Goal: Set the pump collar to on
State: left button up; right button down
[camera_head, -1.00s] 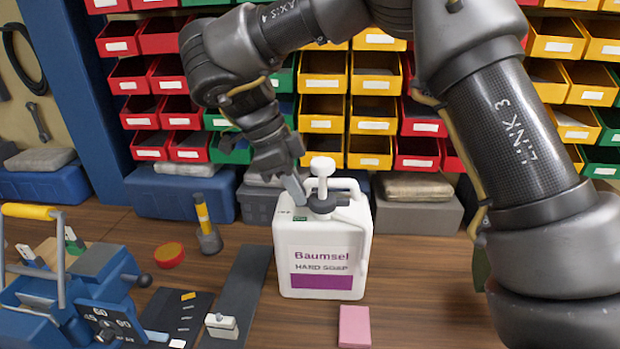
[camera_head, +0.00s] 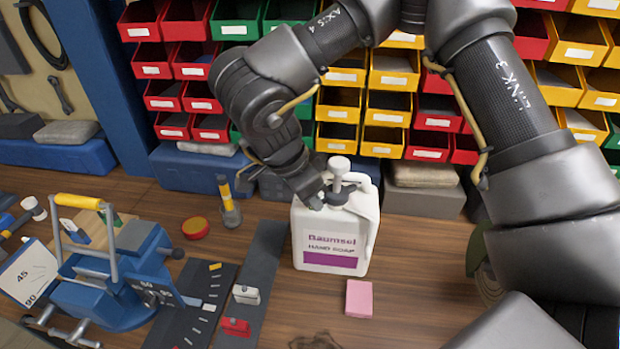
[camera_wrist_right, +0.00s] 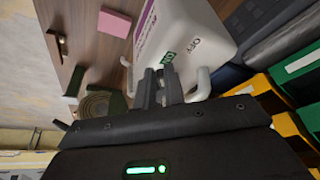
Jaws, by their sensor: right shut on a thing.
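The white soap container (camera_head: 335,240), labelled Baumsel Hand Soap, stands upright on the bench. Its white pump head (camera_head: 339,164) rises from a dark grey pump collar (camera_head: 338,194) on top. My right gripper (camera_head: 317,199) reaches down from the upper left and is shut on the collar at its left side. In the right wrist view, the right gripper's fingers (camera_wrist_right: 163,88) are close together at the container's top, and hide most of the collar. A green label (camera_wrist_right: 168,58) and dark lettering show on the container (camera_wrist_right: 180,30) just beyond the fingers. My left gripper is not in view.
A pink block (camera_head: 359,298) lies in front of the container. A blue vise-like device (camera_head: 105,285) with a yellow handle stands at left. A red round tin (camera_head: 195,228) and a grey strip (camera_head: 262,260) lie between. Coloured bins (camera_head: 390,105) fill the back.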

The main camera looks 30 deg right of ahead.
jog(key=shift+s+d+r+n+t+p, duration=0.15)
jog(key=shift+s+n+t+p, duration=0.3)
jog(key=shift+n, duration=0.55)
jog(key=shift+s+d+n+t+p, duration=0.1)
jog(key=shift+s+n+t+p, duration=0.3)
jog(key=shift+n, duration=0.6)
jog(key=shift+s, duration=0.15)
jog(key=c, duration=1.5)
grip_release()
jog(key=shift+s, duration=0.1)
jog(key=b+v, duration=0.1)
jog(key=v, duration=0.9)
jog(key=shift+a+r, duration=0.1)
jog(key=shift+r, duration=0.3)
jog(key=shift+s, duration=0.1)
